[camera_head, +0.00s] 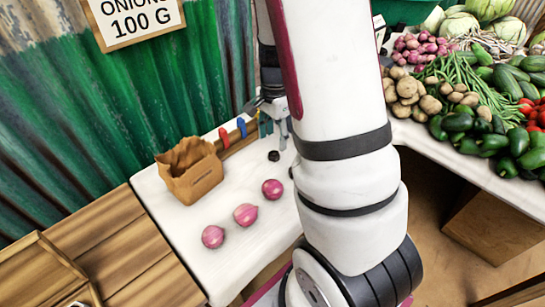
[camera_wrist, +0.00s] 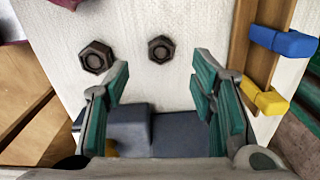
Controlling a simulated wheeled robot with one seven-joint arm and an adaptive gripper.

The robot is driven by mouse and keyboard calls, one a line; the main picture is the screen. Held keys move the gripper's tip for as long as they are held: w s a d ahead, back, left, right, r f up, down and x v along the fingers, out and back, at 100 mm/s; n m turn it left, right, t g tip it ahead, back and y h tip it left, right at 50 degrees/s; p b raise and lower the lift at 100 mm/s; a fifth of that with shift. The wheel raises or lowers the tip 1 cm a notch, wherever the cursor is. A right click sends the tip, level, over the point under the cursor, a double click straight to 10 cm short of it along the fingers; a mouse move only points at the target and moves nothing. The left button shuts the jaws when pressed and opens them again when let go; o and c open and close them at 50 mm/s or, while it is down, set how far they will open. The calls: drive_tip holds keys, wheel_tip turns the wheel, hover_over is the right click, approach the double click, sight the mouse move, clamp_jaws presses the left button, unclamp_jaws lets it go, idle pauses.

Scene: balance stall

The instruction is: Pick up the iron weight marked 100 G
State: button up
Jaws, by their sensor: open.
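Two dark hexagonal iron weights stand on the white tabletop in the wrist view, a larger-looking one on the left (camera_wrist: 97,57) and a smaller-looking one on the right (camera_wrist: 161,49). No marking is readable, so I cannot tell which is 100 G. In the head view one dark weight (camera_head: 273,156) shows beside my arm. My gripper (camera_wrist: 161,80) is open with nothing between its green-padded fingertips. The right weight lies just beyond the gap, roughly centred; the left weight is outside the left finger. In the head view my gripper (camera_head: 272,118) is partly hidden by my arm.
Three pink onions (camera_head: 245,214) lie on the white table (camera_head: 190,240), with a brown paper bag (camera_head: 190,170) behind. A wooden rail with blue (camera_wrist: 283,41) and yellow (camera_wrist: 264,98) pieces runs close to the right finger. A grey-blue block (camera_wrist: 150,130) shows between the fingers. Vegetables (camera_head: 470,110) fill the right.

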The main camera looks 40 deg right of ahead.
sight(274, 153)
drive_tip(key=shift+f+b, duration=0.85)
drive_tip(key=shift+f, duration=2.15)
drive_tip(key=shift+r, duration=0.1)
drive_tip(key=shift+c, duration=0.6)
clamp_jaws()
